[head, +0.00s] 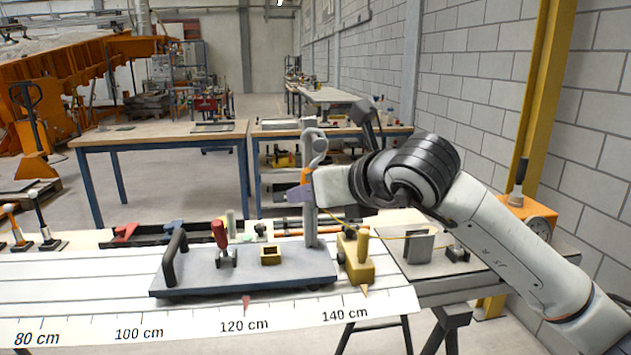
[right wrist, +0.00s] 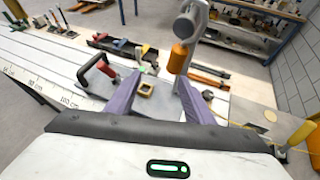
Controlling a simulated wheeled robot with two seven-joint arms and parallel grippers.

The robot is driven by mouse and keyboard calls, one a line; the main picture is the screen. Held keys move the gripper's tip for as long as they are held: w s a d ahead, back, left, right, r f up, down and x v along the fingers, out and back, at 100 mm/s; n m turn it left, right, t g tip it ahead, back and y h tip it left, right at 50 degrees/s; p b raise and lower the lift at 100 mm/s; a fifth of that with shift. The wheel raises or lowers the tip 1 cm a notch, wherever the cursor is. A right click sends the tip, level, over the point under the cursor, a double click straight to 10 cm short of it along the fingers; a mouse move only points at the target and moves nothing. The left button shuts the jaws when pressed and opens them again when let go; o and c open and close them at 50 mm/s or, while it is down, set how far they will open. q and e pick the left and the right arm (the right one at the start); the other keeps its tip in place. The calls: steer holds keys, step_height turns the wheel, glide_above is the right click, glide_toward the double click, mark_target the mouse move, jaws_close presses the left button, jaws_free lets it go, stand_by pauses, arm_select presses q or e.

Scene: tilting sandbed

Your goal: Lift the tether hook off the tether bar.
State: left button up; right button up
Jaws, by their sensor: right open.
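The tether hook is a grey curved hook (head: 319,146) with an orange grip (head: 306,177) below it. It hangs at the top of a grey upright post (head: 310,222); I take the piece up there as the tether bar, though its contact with the hook is too small to tell. In the right wrist view the orange grip (right wrist: 178,58) hangs below a grey curved part (right wrist: 187,24), beyond and slightly right of midway between my fingers. My right gripper (right wrist: 156,92) is open and empty, with purple fingers spread; it also shows beside the post in the head view (head: 298,191). My left gripper is out of view.
A thin yellow cord runs right.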

steer(key=w+d+r+t+h, duration=0.1)
steer(key=w+d+r+h, duration=0.1)
steer(key=d+r, duration=0.1)
steer(key=shift+m, duration=0.4)
steer(key=p+x, duration=0.1)
steer(key=x, duration=0.2)
steer(key=p+x, duration=0.1)
steer(key=x, duration=0.1)
steer(key=p+x, duration=0.1)
steer(key=x, duration=0.2)
steer(key=shift+w+a+r, duration=0.15)
steer(key=shift+w+a, duration=0.15)
steer(key=shift+w, duration=0.05)
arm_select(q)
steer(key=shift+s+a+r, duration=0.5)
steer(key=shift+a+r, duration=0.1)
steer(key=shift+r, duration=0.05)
arm_select(e)
steer(key=shift+w, duration=0.4)
steer(key=c, duration=1)
